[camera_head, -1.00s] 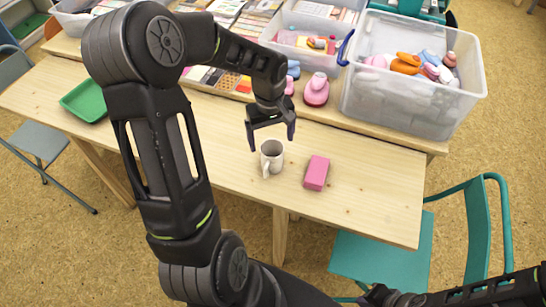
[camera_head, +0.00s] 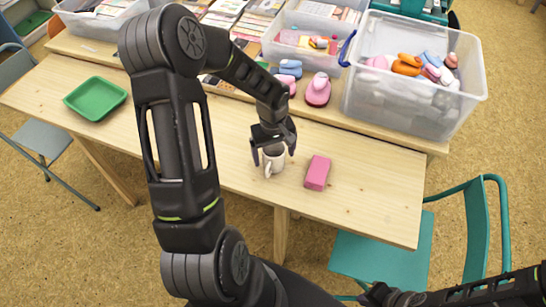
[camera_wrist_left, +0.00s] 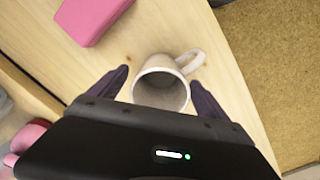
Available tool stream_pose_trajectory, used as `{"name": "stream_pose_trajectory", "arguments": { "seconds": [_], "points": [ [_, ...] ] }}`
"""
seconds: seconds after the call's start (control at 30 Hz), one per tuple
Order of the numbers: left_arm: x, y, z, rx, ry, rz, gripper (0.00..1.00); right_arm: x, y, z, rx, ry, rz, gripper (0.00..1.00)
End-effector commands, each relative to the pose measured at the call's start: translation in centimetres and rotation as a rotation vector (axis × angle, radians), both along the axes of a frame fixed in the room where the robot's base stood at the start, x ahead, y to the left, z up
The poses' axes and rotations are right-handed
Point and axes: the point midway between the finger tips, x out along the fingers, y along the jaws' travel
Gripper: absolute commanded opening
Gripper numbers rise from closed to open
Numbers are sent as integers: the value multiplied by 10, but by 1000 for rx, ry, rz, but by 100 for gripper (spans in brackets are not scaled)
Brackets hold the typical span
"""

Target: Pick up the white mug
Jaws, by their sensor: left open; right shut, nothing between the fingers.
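The white mug (camera_head: 273,164) stands upright on the wooden table, its handle toward the front edge. My left gripper (camera_head: 273,155) is open and directly above the mug, its fingers on either side of the rim. In the left wrist view the mug (camera_wrist_left: 163,86) is between the two open fingertips (camera_wrist_left: 160,84), with visible gaps beside it; the inside looks empty. The fingers hide part of the mug in the head view.
A pink block (camera_head: 317,173) lies just right of the mug. A green tray (camera_head: 95,98) is at the table's left. Pink and blue stampers and a large clear bin (camera_head: 405,100) stand behind on a raised shelf. The table right of the block is clear.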

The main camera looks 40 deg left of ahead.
Motion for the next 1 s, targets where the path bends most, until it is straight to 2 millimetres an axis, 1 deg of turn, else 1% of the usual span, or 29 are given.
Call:
{"name": "stream_pose_trajectory", "arguments": {
  "seconds": [0.03,0.1,0.67,0.77,1.0],
  "points": [
    [0,0,-5,-1,2,-1,88,0,0,1,-1,0,0,0],
    [0,0,-8,0,0,-1,88,0,0,1,-1,1,-1,0],
    [0,0,-8,0,-1,-1,88,0,0,0,-1,1,-1,0],
    [1,0,-8,0,-1,-1,81,0,0,0,-1,1,-1,0],
    [0,0,-8,0,-1,-1,62,0,0,0,0,1,-1,0]
  ]
}}
